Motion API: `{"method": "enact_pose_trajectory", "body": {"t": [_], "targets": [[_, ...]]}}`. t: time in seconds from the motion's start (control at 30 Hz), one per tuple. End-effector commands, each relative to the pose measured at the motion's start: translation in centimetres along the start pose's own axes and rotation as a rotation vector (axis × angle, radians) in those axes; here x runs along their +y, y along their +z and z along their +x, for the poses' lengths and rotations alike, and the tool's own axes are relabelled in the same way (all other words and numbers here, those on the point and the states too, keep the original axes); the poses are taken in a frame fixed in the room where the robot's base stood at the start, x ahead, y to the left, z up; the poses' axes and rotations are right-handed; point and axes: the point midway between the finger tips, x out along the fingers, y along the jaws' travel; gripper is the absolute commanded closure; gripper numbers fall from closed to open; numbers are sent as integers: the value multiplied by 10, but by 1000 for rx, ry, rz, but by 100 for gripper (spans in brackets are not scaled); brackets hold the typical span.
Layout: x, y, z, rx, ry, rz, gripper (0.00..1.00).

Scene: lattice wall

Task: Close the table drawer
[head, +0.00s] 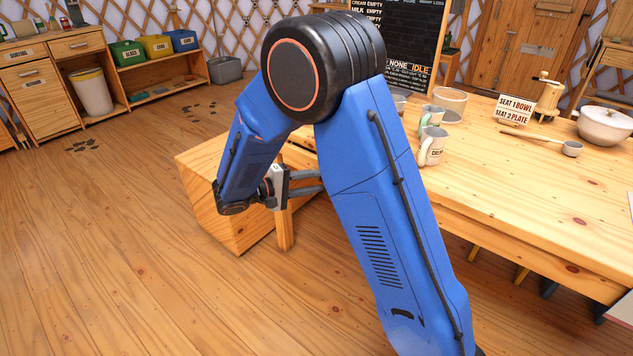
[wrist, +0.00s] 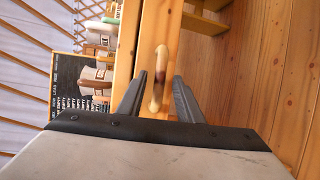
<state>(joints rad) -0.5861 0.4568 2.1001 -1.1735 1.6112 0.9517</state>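The wooden table (head: 520,195) stands at the right in the head view, with mugs on its top. In the wrist view a pale wooden drawer handle (wrist: 158,82) stands on a narrow wooden drawer front (wrist: 151,35). My gripper (wrist: 157,85) is open, with one dark finger on each side of the handle; I cannot tell whether either touches it. In the head view my gripper (head: 312,182) is at the table's near left end, and its fingertips go behind my blue arm. My arm hides the drawer there, so how far it stands out cannot be told.
A large wooden box (head: 222,205) stands on the floor beside my gripper. The wooden floor (head: 110,250) at left is clear.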

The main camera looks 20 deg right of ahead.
Motion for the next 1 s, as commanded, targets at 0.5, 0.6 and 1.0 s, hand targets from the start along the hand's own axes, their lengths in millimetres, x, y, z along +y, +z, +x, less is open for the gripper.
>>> {"method": "enact_pose_trajectory", "body": {"t": [0.5,0.6,1.0], "targets": [[0,0,6,1,0,0,96],[0,0,6,1,0,0,100],[6,-11,34,-2,-1,0,100]]}}
